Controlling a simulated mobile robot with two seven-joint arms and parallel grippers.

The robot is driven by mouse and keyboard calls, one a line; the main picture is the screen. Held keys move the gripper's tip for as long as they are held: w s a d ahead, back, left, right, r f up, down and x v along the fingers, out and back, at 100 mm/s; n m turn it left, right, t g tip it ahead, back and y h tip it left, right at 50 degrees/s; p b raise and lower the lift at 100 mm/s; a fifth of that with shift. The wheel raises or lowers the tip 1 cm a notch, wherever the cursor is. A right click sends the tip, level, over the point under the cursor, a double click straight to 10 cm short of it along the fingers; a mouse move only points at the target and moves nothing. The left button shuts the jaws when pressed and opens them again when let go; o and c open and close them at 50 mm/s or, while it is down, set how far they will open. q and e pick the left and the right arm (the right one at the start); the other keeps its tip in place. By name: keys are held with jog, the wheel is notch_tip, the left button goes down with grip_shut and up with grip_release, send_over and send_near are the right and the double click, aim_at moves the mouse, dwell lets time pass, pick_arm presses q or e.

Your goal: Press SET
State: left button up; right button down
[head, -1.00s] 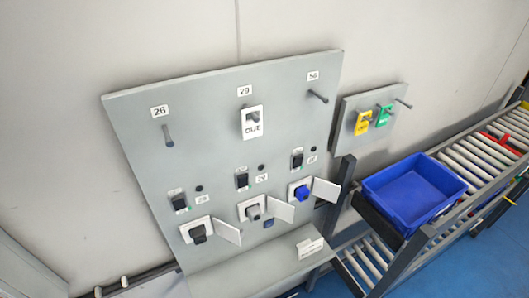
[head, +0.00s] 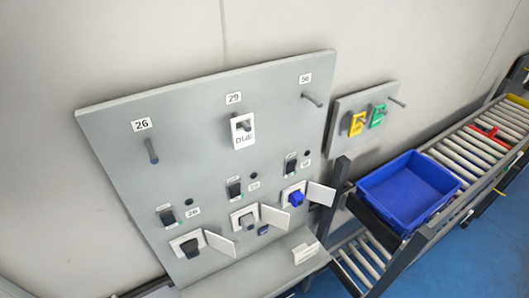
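A grey sloped panel (head: 210,110) stands against the wall with stations labelled 26, 29 and 56. Small black switches, left (head: 167,217), middle (head: 234,189) and right (head: 291,166), sit in a row with tiny labels too small to read. Below them are a black scanner-like plug (head: 190,248), a grey one (head: 247,222) and a blue one (head: 296,198), each in a white socket plate with an open flap. A small dark blue piece (head: 263,231) lies below the middle plate. I cannot read the word SET anywhere. Neither gripper is in view.
A white tag reading DUE (head: 243,131) hangs on the middle peg. A smaller panel holds a yellow tag (head: 356,123) and a green tag (head: 377,115). A ledge (head: 245,278) juts below the panel.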

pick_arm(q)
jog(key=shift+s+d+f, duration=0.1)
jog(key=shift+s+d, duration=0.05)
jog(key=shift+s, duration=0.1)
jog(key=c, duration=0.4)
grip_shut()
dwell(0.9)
